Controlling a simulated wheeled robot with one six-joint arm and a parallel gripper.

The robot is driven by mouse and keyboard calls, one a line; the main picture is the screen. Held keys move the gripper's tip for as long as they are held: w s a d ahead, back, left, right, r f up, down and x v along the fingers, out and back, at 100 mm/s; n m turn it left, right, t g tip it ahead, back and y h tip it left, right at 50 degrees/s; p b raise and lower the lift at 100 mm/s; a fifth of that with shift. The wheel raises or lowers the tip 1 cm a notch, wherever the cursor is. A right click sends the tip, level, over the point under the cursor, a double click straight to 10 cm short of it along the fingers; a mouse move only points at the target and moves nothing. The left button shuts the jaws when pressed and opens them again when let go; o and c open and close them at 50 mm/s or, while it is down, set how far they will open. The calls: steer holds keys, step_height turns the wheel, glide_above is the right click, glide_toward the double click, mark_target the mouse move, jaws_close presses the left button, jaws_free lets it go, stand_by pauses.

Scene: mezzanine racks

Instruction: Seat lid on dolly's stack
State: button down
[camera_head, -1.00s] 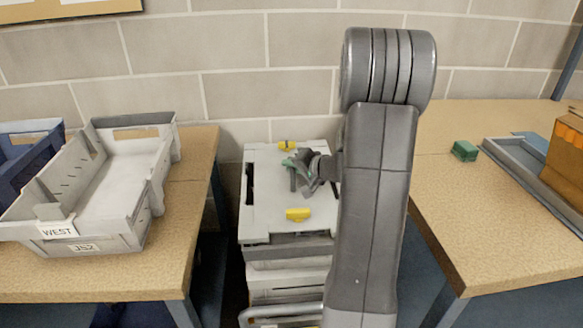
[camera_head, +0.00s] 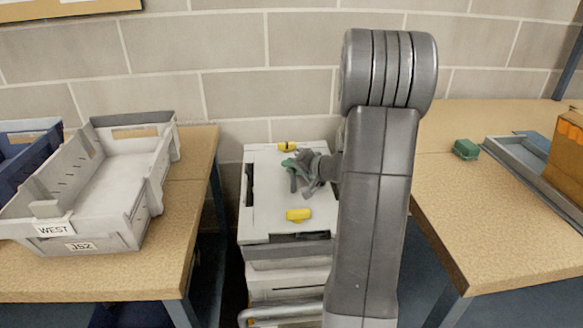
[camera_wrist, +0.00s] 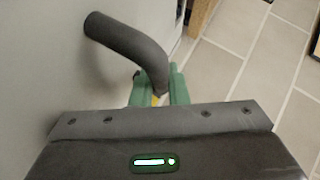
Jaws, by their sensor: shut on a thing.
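The lid (camera_head: 262,222) is a pale grey panel with two yellow clips (camera_head: 298,214) and lies about level at the top of the stack (camera_head: 285,282) of grey crates between two benches. My gripper (camera_head: 294,172) is over the lid's middle. In the wrist view its green fingers (camera_wrist: 156,90) are shut on the lid's dark curved handle (camera_wrist: 125,38), and the pale lid surface (camera_wrist: 40,65) fills the left. I cannot tell whether the lid rests fully on the crate below. My arm hides the stack's right side. The dolly is not clearly visible.
The left bench (camera_head: 195,185) holds a grey tray (camera_head: 120,190) labelled WEST and a blue bin (camera_head: 25,165). The right bench (camera_head: 455,235) holds a small green box (camera_head: 465,149) and a grey-blue tray (camera_head: 510,155). A block wall (camera_head: 235,60) stands behind.

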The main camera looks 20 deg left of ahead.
steer(key=shift+f+b, duration=0.25)
steer(key=shift+b, duration=0.1)
steer(key=c, duration=1.7)
jaws_free()
step_height(320, 180, up, 4)
glide_above(318, 193)
steer(key=shift+r+b, duration=0.2)
steer(key=shift+b, duration=0.2)
steer(key=shift+a, duration=0.1)
steer(key=x, duration=0.9)
steer(key=shift+p, duration=0.35)
